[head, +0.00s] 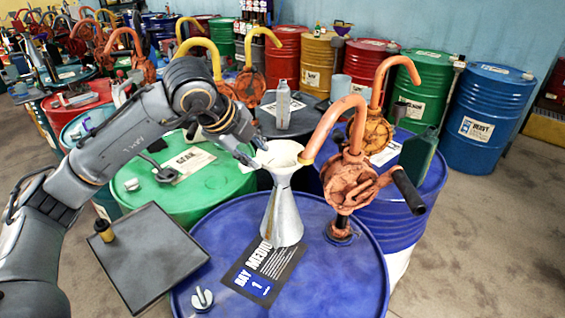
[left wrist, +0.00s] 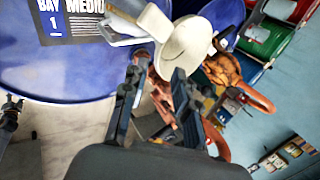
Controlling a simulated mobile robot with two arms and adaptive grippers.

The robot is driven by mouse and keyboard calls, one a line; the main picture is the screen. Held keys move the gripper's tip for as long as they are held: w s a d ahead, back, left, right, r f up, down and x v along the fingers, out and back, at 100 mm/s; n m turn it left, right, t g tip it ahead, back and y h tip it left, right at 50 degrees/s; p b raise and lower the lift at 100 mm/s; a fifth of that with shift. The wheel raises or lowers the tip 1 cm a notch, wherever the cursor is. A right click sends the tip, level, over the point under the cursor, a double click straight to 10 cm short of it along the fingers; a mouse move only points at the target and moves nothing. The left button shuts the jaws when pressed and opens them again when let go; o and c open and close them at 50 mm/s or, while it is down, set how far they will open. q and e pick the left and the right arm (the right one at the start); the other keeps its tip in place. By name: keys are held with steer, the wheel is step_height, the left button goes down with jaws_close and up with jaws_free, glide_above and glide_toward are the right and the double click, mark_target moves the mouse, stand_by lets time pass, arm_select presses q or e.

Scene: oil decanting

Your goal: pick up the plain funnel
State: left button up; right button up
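A plain cream funnel (head: 278,154) sits mouth up at the top of a grey metal can (head: 283,218), which stands on the front blue drum. The funnel's wide mouth also shows in the left wrist view (left wrist: 187,50). My left gripper (head: 256,152) is at the left of the funnel's rim. In the left wrist view its two fingers (left wrist: 157,78) are apart, with a gap between them. The right finger overlaps the edge of the funnel mouth; I cannot tell if it touches.
An orange hand pump (head: 350,182) stands on the blue drum (head: 345,275), its spout ending at the funnel's right rim. A black tray (head: 150,265) is at left. A green drum (head: 200,190) and more drums with pumps stand behind. The floor at right is clear.

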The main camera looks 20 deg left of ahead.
mark_target(271, 166)
arm_select(q)
steer(key=p+x, duration=0.4)
steer(key=x, duration=0.5)
steer(key=shift+w+a+r, duration=0.1)
steer(key=shift+w, duration=0.3)
jaws_close()
arm_select(e)
steer(key=r, duration=0.4)
steer(key=shift+s+a+r, duration=0.15)
steer(key=shift+s+a, duration=0.05)
